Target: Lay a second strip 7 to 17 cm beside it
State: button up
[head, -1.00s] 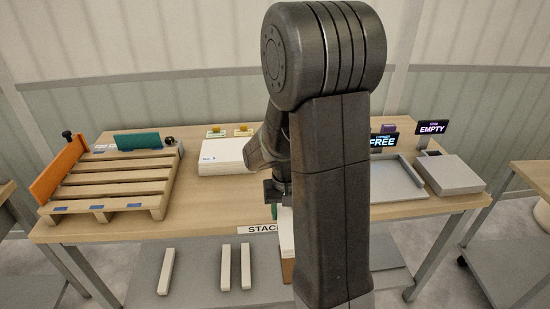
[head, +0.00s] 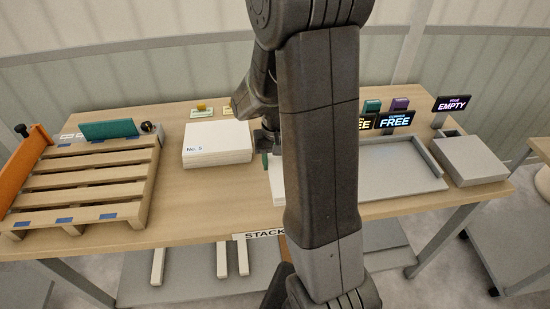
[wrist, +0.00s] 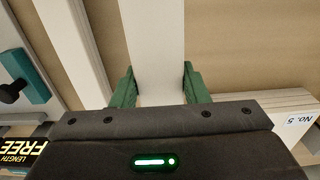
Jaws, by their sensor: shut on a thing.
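My gripper (wrist: 158,86) has green fingers on both sides of a pale strip (wrist: 153,35) in the wrist view. It is shut on this strip, which runs up out of the picture. In the head view my arm hides most of the gripper; a white piece (head: 278,183) shows beside the arm, over the table. Other pale strips (head: 158,265) (head: 222,259) (head: 243,255) show below the table's front edge, apart from each other. I cannot tell which strip the task calls "it".
A wooden pallet (head: 95,190) lies at the left of the table (head: 200,205). A white stack labelled No. 5 (head: 217,143) is behind the gripper's left. A grey tray (head: 400,180), FREE sign (head: 396,121) and grey box (head: 470,160) stand at right. Bare wood lies between pallet and stack.

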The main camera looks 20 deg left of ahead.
jog(key=shift+f+b, duration=2.3)
jog(key=shift+f, duration=0.65)
jog(key=shift+f+b, duration=0.5)
jog(key=shift+f, duration=0.1)
jog(key=o, duration=1.3)
jog(key=shift+c, duration=0.2)
notch_tip(320, 180, up, 14)
jog(key=shift+f, duration=0.1)
jog(key=shift+f, duration=0.1)
